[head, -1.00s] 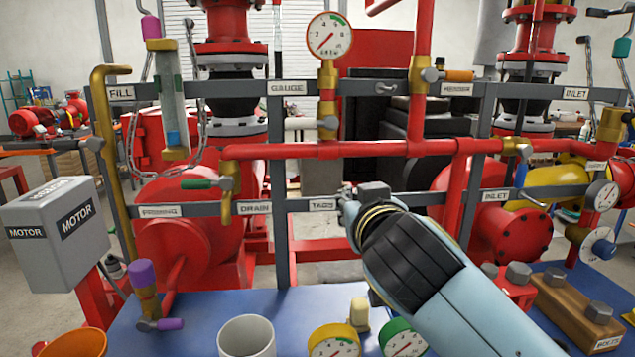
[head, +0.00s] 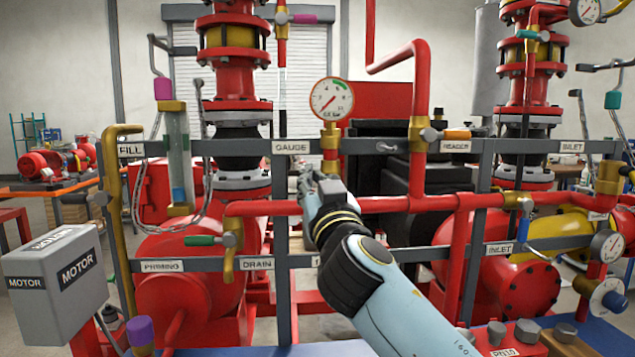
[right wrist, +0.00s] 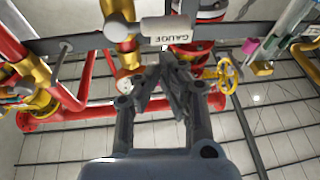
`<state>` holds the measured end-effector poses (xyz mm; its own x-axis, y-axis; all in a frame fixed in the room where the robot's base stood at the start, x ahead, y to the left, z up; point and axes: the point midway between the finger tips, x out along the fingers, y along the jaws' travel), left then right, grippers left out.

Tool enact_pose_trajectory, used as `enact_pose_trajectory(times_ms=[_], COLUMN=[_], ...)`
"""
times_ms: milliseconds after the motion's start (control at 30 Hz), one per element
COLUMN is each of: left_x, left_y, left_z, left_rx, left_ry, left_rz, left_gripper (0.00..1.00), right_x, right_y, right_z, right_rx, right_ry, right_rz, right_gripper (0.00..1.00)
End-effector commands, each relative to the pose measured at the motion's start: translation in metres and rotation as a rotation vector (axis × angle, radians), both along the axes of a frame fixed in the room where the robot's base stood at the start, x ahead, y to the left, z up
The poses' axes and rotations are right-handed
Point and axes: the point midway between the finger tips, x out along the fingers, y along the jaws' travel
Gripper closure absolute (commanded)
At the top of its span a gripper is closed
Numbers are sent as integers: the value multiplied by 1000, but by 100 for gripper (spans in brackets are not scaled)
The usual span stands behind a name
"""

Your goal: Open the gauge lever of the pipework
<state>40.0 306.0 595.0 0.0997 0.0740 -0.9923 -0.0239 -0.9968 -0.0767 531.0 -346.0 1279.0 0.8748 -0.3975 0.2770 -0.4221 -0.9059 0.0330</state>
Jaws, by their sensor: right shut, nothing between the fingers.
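My right gripper (head: 306,178) is shut and empty, just below the rail and label, apart from the handle. My left gripper is out of view.
The red horizontal pipe (head: 400,204) runs behind my right arm. A green-handled drain valve (head: 230,240) stands left, and an orange-handled valve (head: 455,135) right. A grey motor box (head: 55,272) is at far left.

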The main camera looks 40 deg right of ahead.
Motion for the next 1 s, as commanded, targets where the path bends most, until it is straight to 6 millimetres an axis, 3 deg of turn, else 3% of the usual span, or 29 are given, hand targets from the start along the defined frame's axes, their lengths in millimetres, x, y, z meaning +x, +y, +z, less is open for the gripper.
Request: enact_pose_trajectory(times_ms=[867,1000], left_x=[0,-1], left_y=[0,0], left_z=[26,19], left_rx=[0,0], left_ry=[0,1], left_rz=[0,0], left_gripper=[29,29], right_x=[54,57], right_y=[-25,-21], right_z=[20,7], right_rx=[-1,2], right_ry=[-1,0], right_rz=[0,-1], right_gripper=[100,100])
